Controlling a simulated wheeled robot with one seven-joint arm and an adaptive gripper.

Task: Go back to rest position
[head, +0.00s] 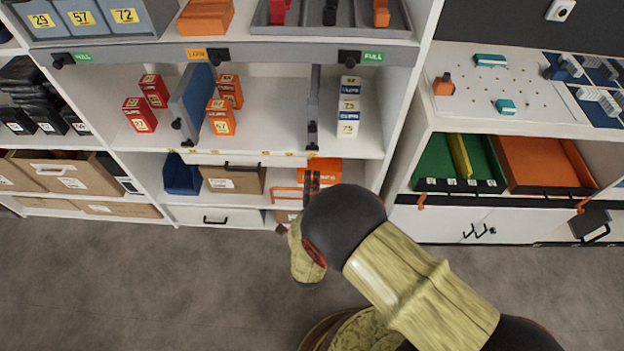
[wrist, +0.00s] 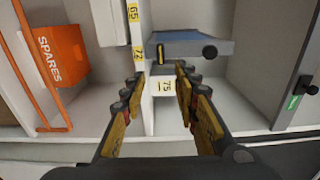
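My gripper (head: 312,182) is in front of the white shelf unit, near its lower shelf edge, with my arm reaching up from the lower right in the head view. In the wrist view my gripper (wrist: 159,80) has its two yellow-and-black fingers spread apart. I cannot tell the exact distance from the fingertips to the shelf. My arm hides part of the floor and the lower shelf.
An orange SPARES bin (wrist: 62,55) is at the left in the wrist view. Orange cartons (head: 222,117), white-and-blue cartons (head: 348,107) and grey dividers (head: 313,108) stand on the middle shelf. A workbench (head: 455,108) is at the right. The grey floor (head: 130,285) is clear at left.

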